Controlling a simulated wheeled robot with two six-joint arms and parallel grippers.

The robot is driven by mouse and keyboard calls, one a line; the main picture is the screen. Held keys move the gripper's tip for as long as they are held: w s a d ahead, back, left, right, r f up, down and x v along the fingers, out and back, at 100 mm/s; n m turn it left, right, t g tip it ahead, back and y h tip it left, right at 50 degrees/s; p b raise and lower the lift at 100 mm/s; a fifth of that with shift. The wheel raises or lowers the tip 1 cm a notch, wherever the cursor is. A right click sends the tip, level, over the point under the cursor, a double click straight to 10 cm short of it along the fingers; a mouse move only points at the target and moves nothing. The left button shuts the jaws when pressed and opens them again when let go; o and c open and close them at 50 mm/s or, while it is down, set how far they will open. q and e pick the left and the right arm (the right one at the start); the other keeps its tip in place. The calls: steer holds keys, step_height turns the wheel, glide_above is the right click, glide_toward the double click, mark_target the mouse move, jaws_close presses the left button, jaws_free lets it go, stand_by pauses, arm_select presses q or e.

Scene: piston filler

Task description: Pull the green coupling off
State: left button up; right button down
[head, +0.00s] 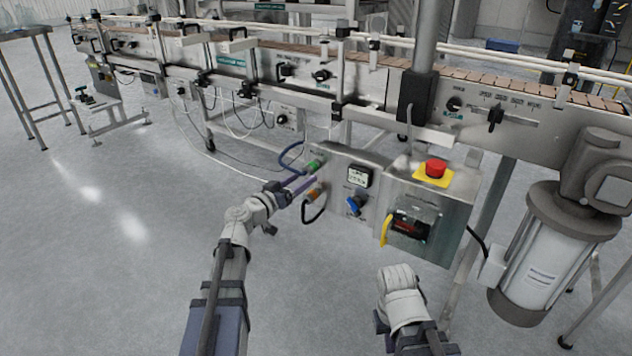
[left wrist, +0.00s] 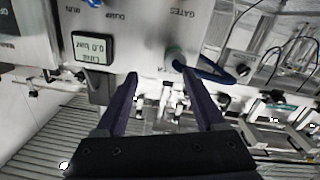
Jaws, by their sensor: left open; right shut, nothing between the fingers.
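The green coupling (head: 315,166) sits on the left side of the control box, with a blue hose running from it. In the left wrist view the coupling (left wrist: 175,57) shows beyond the fingertips, nearer the right finger, under the GATES label. My left gripper (head: 307,183) is open, its purple fingers reaching toward the box just below the coupling. In the left wrist view the gap between the fingers (left wrist: 160,76) is empty. The white wrist of my right arm shows at the lower middle of the head view; its fingers are hidden.
An orange coupling (head: 314,194) with a black hose is just below the green one. The conveyor (head: 300,75) runs behind.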

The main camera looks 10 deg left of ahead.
mark_target(305, 171)
arm_select(q)
steer(key=shift+w+a+f+n+t+y, duration=0.2)
steer(key=shift+w+a, duration=0.1)
steer(key=shift+a, duration=0.2)
steer(key=shift+w+a+f+n+t+y, duration=0.15)
steer(key=shift+w+a+t, duration=0.1)
steer(key=shift+a, duration=0.2)
steer(key=shift+x, duration=3.95)
steer(key=shift+c, duration=0.3)
jaws_close()
